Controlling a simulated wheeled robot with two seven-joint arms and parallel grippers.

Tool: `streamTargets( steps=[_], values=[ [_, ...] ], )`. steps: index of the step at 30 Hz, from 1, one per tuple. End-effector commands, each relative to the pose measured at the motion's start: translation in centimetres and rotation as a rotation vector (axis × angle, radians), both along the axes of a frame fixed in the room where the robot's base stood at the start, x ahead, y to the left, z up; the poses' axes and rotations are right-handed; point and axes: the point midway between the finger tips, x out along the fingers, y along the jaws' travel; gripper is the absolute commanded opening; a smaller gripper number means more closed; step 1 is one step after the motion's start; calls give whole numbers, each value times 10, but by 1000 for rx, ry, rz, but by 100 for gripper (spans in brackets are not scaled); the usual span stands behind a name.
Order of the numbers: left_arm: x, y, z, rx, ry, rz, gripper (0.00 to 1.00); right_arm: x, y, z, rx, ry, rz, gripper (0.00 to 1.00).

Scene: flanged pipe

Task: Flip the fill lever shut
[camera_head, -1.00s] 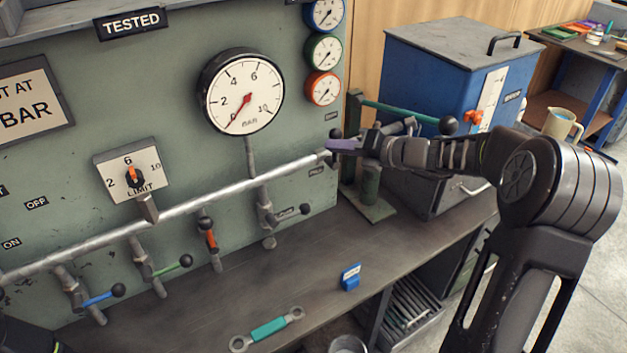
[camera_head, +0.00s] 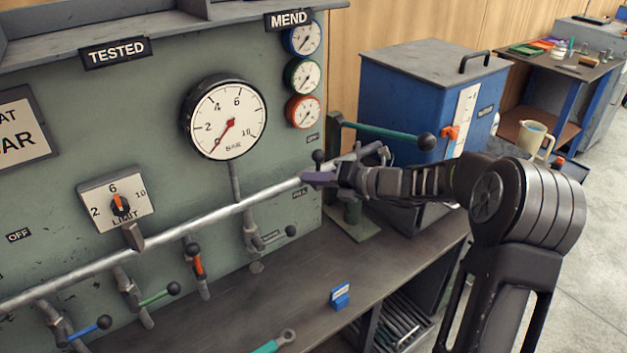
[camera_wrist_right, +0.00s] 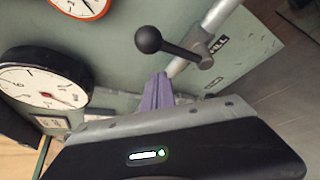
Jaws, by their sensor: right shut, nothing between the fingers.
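The fill lever (camera_wrist_right: 180,50) is a dark bar with a black ball end, mounted on the pale pipe beside a label partly reading "FILL". It lies across the pipe in the wrist view. In the head view its black ball (camera_head: 318,156) stands just above my right gripper (camera_head: 318,178), and the rest is mostly hidden. My right gripper's purple fingertips (camera_wrist_right: 158,92) are shut and empty, close to the pipe below the lever. I cannot tell whether they touch it. My left gripper is not in view.
Blue (camera_head: 90,328), green (camera_head: 160,296) and orange (camera_head: 196,262) levers hang along the pipe (camera_head: 215,216). A green-handled pump (camera_head: 385,133) and blue tank (camera_head: 415,105) stand behind my right arm. A blue tag (camera_head: 340,294) and wrench (camera_head: 275,343) lie on the bench (camera_head: 290,270).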

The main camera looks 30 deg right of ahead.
Motion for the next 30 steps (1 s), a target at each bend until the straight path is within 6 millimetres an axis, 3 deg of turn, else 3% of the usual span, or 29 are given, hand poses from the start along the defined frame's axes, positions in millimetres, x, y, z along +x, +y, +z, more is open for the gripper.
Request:
streamTargets(
  steps=[1, 9, 15, 30],
  values=[
    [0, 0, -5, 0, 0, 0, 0, 0, 3, -8, 2, 1, 3, 0],
    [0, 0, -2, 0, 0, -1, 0, -50, -31, 14, -1, -1, 0, 0],
    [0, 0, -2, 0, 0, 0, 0, -74, -45, 21, 0, -1, 2, 0],
    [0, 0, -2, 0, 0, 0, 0, -81, -49, 23, 1, 1, 5, 0]
  ],
)
